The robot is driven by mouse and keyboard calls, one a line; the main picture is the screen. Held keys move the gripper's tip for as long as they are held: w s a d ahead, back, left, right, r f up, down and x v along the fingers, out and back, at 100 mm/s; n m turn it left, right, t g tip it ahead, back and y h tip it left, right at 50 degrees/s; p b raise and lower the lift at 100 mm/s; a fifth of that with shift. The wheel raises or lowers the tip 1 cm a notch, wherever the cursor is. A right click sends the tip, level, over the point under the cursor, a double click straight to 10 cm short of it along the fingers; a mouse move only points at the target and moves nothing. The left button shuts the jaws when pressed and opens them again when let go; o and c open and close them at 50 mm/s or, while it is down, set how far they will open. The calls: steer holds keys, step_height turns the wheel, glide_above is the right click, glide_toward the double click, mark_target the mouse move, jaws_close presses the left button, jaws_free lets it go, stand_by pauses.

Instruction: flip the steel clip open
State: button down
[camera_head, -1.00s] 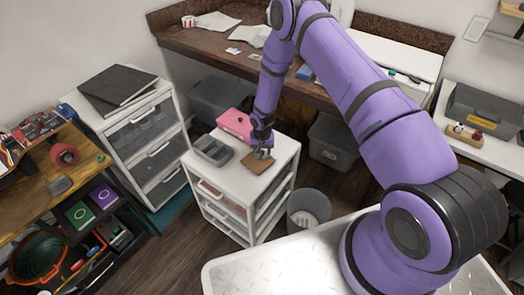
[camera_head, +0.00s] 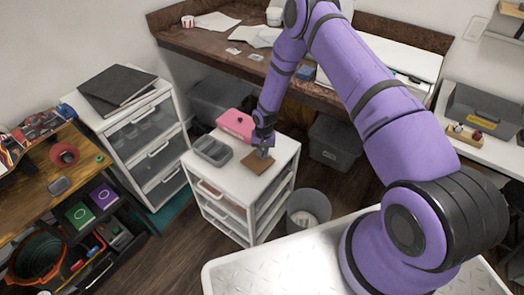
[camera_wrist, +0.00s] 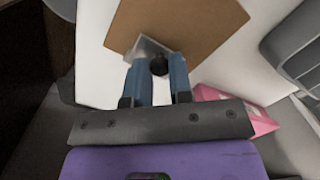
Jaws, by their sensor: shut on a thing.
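A brown board (camera_head: 254,164) lies on top of the white drawer unit (camera_head: 281,145); it also shows in the wrist view (camera_wrist: 195,22). The steel clip (camera_wrist: 147,46) is a shiny grey piece at the board's near edge in the wrist view, partly hidden by my fingers. My gripper (camera_wrist: 159,64) has its two blue-grey fingers around a small dark round part at the clip and is shut on it. In the head view my gripper (camera_head: 264,152) is at the board's upper right part, and the clip is too small to make out. I cannot tell how far the clip is tilted.
A grey compartment tray (camera_head: 212,151) and a pink box (camera_head: 236,123) stand beside the board on the same top. A grey bin (camera_head: 309,208) stands on the floor to the right. A dark workbench (camera_head: 215,45) is behind.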

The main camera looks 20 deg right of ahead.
steer(key=shift+w+d+r+g+y, duration=0.15)
steer(key=shift+d+g+y, duration=0.15)
steer(key=shift+y, duration=0.35)
steer(key=shift+w+d+g+y, duration=0.2)
steer(key=shift+g+y, duration=0.1)
steer(key=shift+y, duration=0.35)
steer(key=y, duration=0.1)
steer(key=d+g+y, duration=0.1)
steer(key=shift+w+g+y, duration=0.2)
steer(key=shift+g+y, duration=0.1)
steer(key=shift+y, duration=0.1)
steer(key=g+y, duration=0.1)
steer(key=d+g+y, duration=0.1)
steer(key=y, duration=0.1)
steer(key=w+g+y, duration=0.1)
steer(key=y, duration=0.1)
steer(key=shift+d+f, duration=0.25)
steer(key=shift+f, duration=0.05)
steer(key=c, duration=1)
jaws_free()
